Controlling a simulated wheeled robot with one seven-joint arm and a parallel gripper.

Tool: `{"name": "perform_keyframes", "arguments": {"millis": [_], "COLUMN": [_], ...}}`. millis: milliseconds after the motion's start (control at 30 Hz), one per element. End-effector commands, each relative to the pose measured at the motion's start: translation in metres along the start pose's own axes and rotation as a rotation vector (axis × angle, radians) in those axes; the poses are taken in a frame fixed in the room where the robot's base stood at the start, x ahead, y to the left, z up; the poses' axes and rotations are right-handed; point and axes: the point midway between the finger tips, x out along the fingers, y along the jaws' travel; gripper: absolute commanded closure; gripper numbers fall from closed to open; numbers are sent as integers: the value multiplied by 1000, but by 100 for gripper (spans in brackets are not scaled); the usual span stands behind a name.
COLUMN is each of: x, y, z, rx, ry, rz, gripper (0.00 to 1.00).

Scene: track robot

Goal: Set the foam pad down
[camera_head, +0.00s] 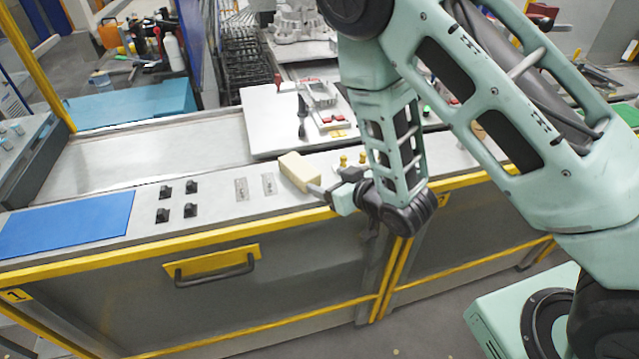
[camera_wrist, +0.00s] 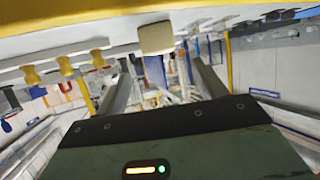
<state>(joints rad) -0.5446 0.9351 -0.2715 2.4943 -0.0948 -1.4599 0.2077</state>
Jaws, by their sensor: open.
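The foam pad is a cream-coloured block (camera_head: 299,171) on the grey counter edge, just in front of the white board. My gripper (camera_head: 322,193) is open beside the pad's near right end, low at the counter's front edge. In the wrist view, which looks upside down, the pad (camera_wrist: 156,38) shows near the top, above the gap between the two spread fingers (camera_wrist: 161,82). Nothing shows clamped between the fingers. Whether a fingertip touches the pad I cannot tell.
A blue mat (camera_head: 66,224) lies at the counter's left end. Several black knobs (camera_head: 177,202) stand between mat and pad. Small yellow pegs (camera_head: 343,161) stand right of the pad; they also show in the wrist view (camera_wrist: 66,66). The white board (camera_head: 270,118) carries tools behind.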

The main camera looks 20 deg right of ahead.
Motion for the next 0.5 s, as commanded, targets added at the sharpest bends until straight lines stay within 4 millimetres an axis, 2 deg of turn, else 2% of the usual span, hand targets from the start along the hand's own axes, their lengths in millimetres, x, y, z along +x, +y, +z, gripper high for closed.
{"name": "perform_keyframes", "arguments": {"millis": [133,500], "x": [-27,-45], "y": [0,0], "z": [-1,-3], "rx": [3,1], "ry": [-2,-2], "rz": [2,1], "gripper": [30,30]}}
